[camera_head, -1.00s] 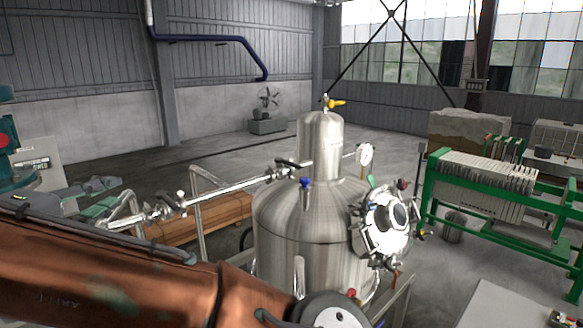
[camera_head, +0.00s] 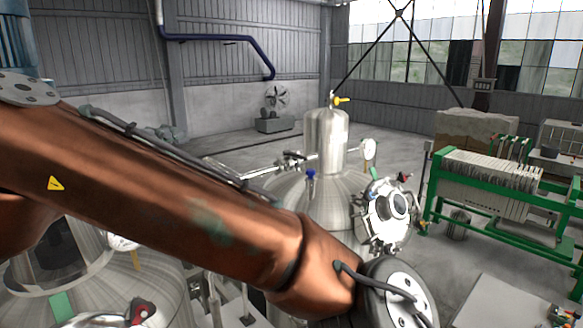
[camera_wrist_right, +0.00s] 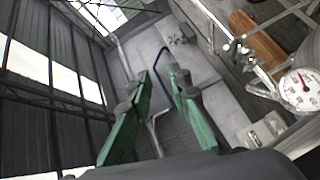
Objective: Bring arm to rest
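In the head view a copper-brown arm of mine (camera_head: 170,190) crosses from the upper left to the bottom right and ends at a round joint at the lower edge. No gripper fingers show clearly there. In the right wrist view my right gripper (camera_wrist_right: 159,76) has two green fingers standing apart, with nothing between them. The floor and the wall with a blue pipe show past them. My left gripper is not in view.
A steel tank (camera_head: 325,140) with a round hatch (camera_head: 388,207) stands behind the arm. A second tank (camera_head: 95,285) is at lower left. A gauge (camera_wrist_right: 302,90) shows at the right wrist view's edge.

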